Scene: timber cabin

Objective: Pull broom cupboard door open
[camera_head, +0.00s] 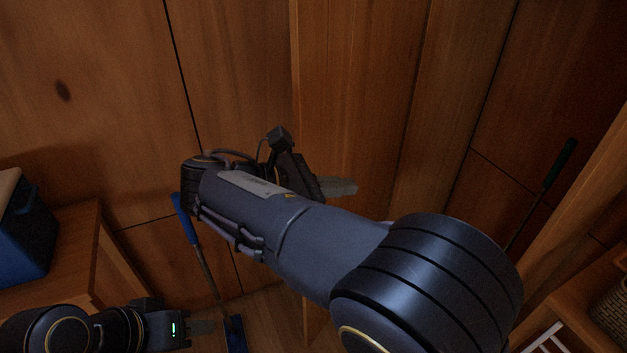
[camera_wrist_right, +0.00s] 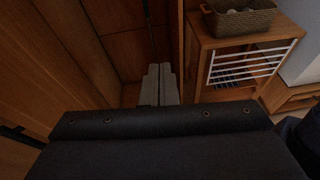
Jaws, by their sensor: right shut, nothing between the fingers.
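The broom cupboard door (camera_head: 345,90) shows as a tall wooden panel in the middle of the head view, standing open with the cupboard interior to its right. My right gripper (camera_head: 345,187) is in front of this panel, its fingers pointing right; I cannot tell whether it touches the wood. In the right wrist view its fingers (camera_wrist_right: 160,84) are shut together and empty, with the wooden panel to their left. My right forearm hides the lower part of the door. My left gripper (camera_head: 205,328) is low at the left, away from the door; its finger gap is unclear.
A green-handled tool (camera_head: 558,165) stands inside the cupboard. A blue-handled tool (camera_head: 184,220) leans at the left. A blue box (camera_head: 25,238) sits on a wooden bench (camera_head: 75,235). In the wrist view, a basket (camera_wrist_right: 238,20) and white rack (camera_wrist_right: 245,66) are right of the cupboard.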

